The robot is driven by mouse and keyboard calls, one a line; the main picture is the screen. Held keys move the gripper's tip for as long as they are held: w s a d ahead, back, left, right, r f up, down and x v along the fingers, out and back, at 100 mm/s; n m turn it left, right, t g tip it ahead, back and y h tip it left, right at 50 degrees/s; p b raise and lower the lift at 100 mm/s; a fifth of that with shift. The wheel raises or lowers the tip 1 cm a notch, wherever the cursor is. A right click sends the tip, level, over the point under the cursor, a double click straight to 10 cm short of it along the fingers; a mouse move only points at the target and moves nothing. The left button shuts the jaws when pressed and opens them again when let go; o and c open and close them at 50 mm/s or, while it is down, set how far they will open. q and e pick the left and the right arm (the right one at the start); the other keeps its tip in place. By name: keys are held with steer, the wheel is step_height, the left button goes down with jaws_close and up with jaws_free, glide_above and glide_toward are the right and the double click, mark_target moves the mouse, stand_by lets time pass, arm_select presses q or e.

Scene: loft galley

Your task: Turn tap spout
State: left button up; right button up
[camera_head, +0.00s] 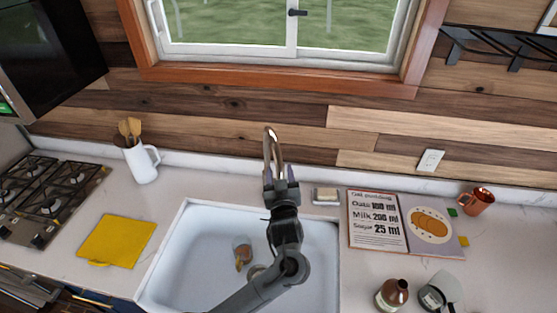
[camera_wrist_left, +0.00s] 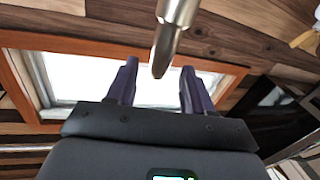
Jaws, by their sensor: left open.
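The metal tap spout (camera_head: 271,146) arches up behind the sink in the head view. In the left wrist view the spout (camera_wrist_left: 175,25) comes down from the top edge, its end near the gap between my fingers. My left gripper (camera_head: 279,172) is at the spout in the head view, and my arm hides the tap's lower part. In the left wrist view my left gripper (camera_wrist_left: 157,82) is open, with one finger on each side of the spout's end. I cannot tell whether either finger touches it. My right gripper is in neither view.
A soap dish (camera_head: 326,196), an open recipe book (camera_head: 376,222), a copper mug (camera_head: 477,201) and a brown bottle (camera_head: 392,294) stand right. A white jug (camera_head: 141,163) and yellow cloth (camera_head: 117,240) are left.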

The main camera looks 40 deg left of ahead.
mark_target(278, 161)
arm_select(q)
steer(key=shift+p+x, duration=0.4)
steer(key=shift+x, duration=2.5)
steer(key=shift+c, duration=0.2)
jaws_close()
